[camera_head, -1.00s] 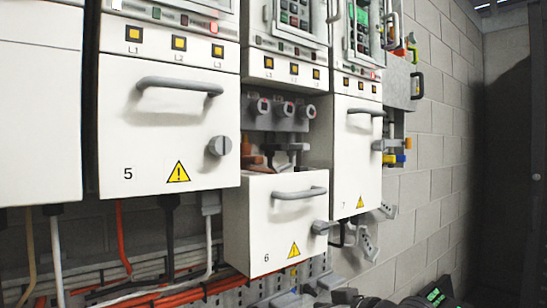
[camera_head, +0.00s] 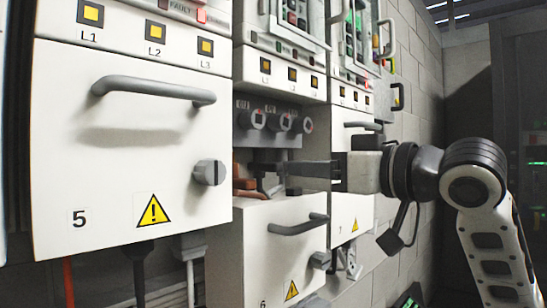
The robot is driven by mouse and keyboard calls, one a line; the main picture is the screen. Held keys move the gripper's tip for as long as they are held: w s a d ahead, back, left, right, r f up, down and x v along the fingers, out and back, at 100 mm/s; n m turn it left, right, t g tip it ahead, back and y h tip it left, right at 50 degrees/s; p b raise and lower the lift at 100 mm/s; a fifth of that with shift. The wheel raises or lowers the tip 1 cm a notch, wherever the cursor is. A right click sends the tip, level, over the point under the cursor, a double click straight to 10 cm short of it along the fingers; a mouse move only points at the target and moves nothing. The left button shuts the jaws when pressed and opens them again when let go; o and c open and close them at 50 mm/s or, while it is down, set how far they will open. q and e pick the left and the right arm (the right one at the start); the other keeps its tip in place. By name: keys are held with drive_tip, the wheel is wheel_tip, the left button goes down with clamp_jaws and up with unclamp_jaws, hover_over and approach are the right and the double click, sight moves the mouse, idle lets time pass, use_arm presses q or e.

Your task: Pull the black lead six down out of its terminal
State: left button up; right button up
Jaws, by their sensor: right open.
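Drive six's front panel (camera_head: 236,243) is drawn forward below its open bay. Several round grey terminals (camera_head: 258,119) sit in a row inside the bay. A dark lead (camera_head: 262,184), which looks like the black one, shows below them beside reddish-brown parts (camera_head: 243,186). Its upper end is hard to make out. My right gripper (camera_head: 284,171) reaches in from the right with its fingers pointing left into the bay, under the terminals. It is open, and its fingers overlap the lead area in the picture. I cannot tell whether they touch the lead. My left gripper is not in view.
Closed panel five (camera_head: 120,150) with its handle (camera_head: 155,90) and knob (camera_head: 210,172) stands close at the left. Panel seven (camera_head: 350,205) is behind my right gripper. A block wall (camera_head: 425,110) runs at the right.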

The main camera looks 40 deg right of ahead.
sight(280, 164)
drive_tip(key=w+p, duration=0.1)
drive_tip(key=w, duration=0.1)
drive_tip(key=w+p, duration=0.1)
drive_tip(key=w, duration=0.2)
drive_tip(key=w+p, duration=0.1)
drive_tip(key=w, duration=0.1)
drive_tip(key=shift+w+a+r, duration=0.15)
drive_tip(key=shift+w+a, duration=0.1)
drive_tip(key=shift+a, duration=0.1)
drive_tip(key=shift+w, duration=0.5)
